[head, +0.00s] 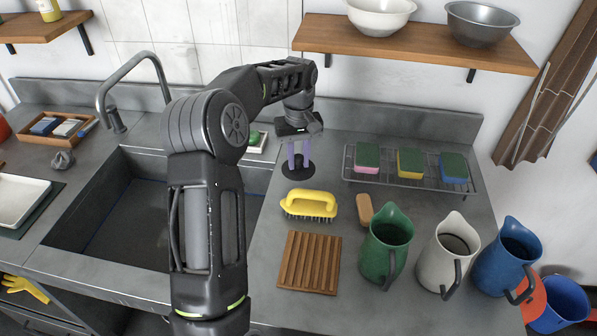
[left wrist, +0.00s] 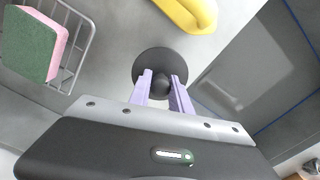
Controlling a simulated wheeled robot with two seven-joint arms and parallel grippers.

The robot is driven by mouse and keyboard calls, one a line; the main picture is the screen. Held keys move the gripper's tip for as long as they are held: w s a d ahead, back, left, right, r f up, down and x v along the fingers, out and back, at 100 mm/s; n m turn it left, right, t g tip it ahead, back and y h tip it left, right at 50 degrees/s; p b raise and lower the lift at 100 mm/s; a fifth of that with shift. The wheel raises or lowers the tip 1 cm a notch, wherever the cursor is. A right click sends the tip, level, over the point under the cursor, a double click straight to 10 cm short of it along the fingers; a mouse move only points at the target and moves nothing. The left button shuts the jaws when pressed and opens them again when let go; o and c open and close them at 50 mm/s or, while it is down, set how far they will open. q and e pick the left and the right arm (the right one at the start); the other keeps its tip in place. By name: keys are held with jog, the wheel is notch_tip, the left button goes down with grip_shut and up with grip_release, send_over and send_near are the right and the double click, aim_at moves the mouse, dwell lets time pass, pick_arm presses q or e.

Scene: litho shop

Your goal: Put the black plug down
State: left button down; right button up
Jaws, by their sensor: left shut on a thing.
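The black plug (head: 298,172) is a flat dark disc with a round knob, at the counter surface right of the sink. In the left wrist view the plug (left wrist: 153,66) shows its disc, with the knob between the fingers. My left gripper (head: 299,158) comes down from above with purple fingers shut on the knob. The fingers (left wrist: 162,86) also show in the left wrist view. I cannot tell whether the disc touches the counter. My right gripper is not in view.
A yellow brush (head: 310,204) lies just in front of the plug. A wire rack (head: 400,178) with sponges stands to the right. The sink (head: 130,215) is on the left. A wooden slatted board (head: 309,262) and several jugs, including a green one (head: 386,243), stand nearer.

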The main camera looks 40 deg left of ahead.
aim_at(298, 167)
pick_arm(q)
jog(key=shift+f+p, duration=0.55)
jog(key=shift+f, duration=1.9)
jog(key=shift+f, duration=0.15)
jog(key=c, duration=1.2)
grip_release()
notch_tip(298, 167, up, 12)
jog(key=shift+r+b, duration=0.15)
jog(key=shift+b, duration=0.6)
